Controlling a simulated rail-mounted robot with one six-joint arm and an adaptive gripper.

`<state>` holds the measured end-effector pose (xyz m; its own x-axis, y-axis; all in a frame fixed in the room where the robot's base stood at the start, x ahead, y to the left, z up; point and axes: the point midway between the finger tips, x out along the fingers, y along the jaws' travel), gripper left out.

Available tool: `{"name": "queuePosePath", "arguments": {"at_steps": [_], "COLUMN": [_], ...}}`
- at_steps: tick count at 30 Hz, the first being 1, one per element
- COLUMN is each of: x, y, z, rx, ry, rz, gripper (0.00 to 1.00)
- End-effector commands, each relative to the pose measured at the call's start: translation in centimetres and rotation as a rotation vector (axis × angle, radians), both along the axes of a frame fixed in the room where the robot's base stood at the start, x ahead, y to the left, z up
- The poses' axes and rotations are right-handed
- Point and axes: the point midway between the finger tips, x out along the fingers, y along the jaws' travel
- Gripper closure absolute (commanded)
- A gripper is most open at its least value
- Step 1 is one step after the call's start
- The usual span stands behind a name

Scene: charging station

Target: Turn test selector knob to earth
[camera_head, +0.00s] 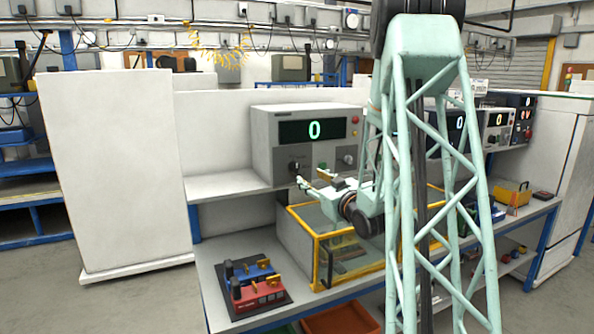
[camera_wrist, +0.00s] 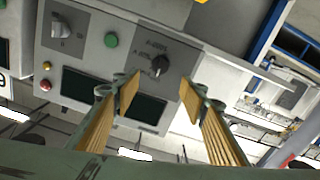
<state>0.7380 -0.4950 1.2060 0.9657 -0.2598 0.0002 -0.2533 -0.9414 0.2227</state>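The test selector knob (camera_wrist: 160,66) is a small black knob on the grey tester's front panel, with small printed labels around it that I cannot read. In the head view the knob (camera_head: 295,164) sits below the left part of the tester's display. Its exact pointing direction is unclear. My gripper (camera_wrist: 160,96) is open, with its two tan-padded fingers apart and nothing between the pads. In the wrist view the knob appears beyond and between the fingertips, and I see no contact. In the head view my gripper (camera_head: 312,179) is just in front of the panel, near the knob.
The tester (camera_head: 262,140) shows a green 0 on its display (camera_head: 290,132). A larger knob (camera_wrist: 61,27), a green button (camera_wrist: 111,40) and red and yellow buttons share its panel. A yellow-framed clear box (camera_head: 318,262) stands below my gripper. Red and blue devices (camera_head: 258,290) lie on the bench.

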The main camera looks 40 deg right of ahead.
Motion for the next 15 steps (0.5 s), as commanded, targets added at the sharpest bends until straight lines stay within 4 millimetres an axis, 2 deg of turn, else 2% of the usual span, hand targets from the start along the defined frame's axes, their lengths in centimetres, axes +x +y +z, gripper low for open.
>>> {"name": "queuePosePath", "arguments": {"at_steps": [15], "x": [5.8], "y": [-1.5], "z": [0.0], "rx": [-0.001], "ry": [0.0], "rz": [0.001], "gripper": [0.61]}}
